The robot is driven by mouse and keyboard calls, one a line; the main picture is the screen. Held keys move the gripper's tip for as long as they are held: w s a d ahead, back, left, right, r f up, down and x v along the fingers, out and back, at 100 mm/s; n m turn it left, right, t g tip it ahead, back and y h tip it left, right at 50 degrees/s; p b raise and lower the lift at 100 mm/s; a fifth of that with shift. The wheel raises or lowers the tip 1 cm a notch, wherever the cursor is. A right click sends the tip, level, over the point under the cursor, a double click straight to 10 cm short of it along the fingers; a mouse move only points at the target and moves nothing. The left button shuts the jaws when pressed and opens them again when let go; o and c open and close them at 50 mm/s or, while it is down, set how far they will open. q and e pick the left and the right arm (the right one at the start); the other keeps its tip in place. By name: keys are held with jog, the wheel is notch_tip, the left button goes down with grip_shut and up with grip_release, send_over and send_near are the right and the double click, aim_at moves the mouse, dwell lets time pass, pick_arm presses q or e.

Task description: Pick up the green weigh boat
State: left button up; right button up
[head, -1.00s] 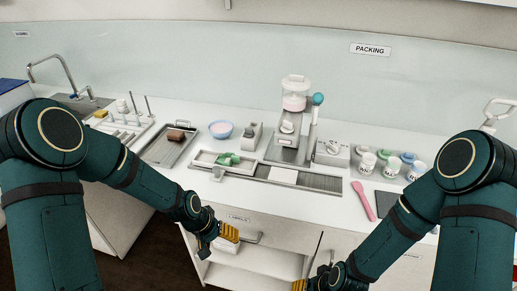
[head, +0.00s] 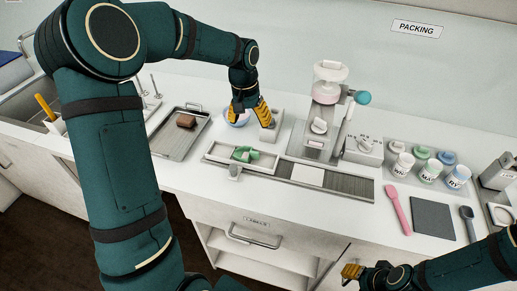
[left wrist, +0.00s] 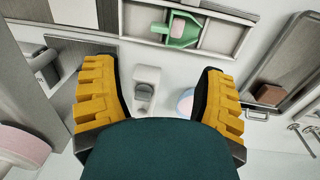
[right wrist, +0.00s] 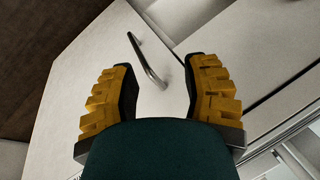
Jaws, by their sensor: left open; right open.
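The green weigh boat (head: 243,154) lies in a shallow white tray (head: 213,152) on the counter, with something pale pink in it. It also shows at the top of the left wrist view (left wrist: 183,30). My left gripper (head: 252,112) is open and empty, above the counter behind the tray, close to the blue bowl and a small grey device. In the left wrist view my left fingers (left wrist: 160,95) are spread wide, with the small device between them. My right gripper (head: 352,272) is open and empty in front of the cabinet, low at the right; its fingers (right wrist: 160,95) face the cabinet front.
The blue bowl (left wrist: 185,104) and small grey device (left wrist: 145,88) stand near my left fingers. A metal tray with a brown block (head: 186,121) is left. A tall mill (head: 325,110), lidded cups (head: 431,170) and a pink spoon (head: 398,208) are right.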

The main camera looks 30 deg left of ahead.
aim_at(254, 153)
pick_arm(q)
jog(key=f, duration=0.4)
jog(key=f+b, duration=0.1)
jog(key=f, duration=0.4)
jog(key=d+f, duration=0.1)
jog(key=f, duration=0.3)
jog(key=shift+f+b, duration=0.3)
jog(key=shift+f, duration=0.05)
jog(key=c, duration=1.1)
jog(key=shift+r, duration=0.1)
notch_tip(254, 153, up, 10)
jog(key=shift+f+p, duration=0.1)
jog(key=shift+p, duration=0.5)
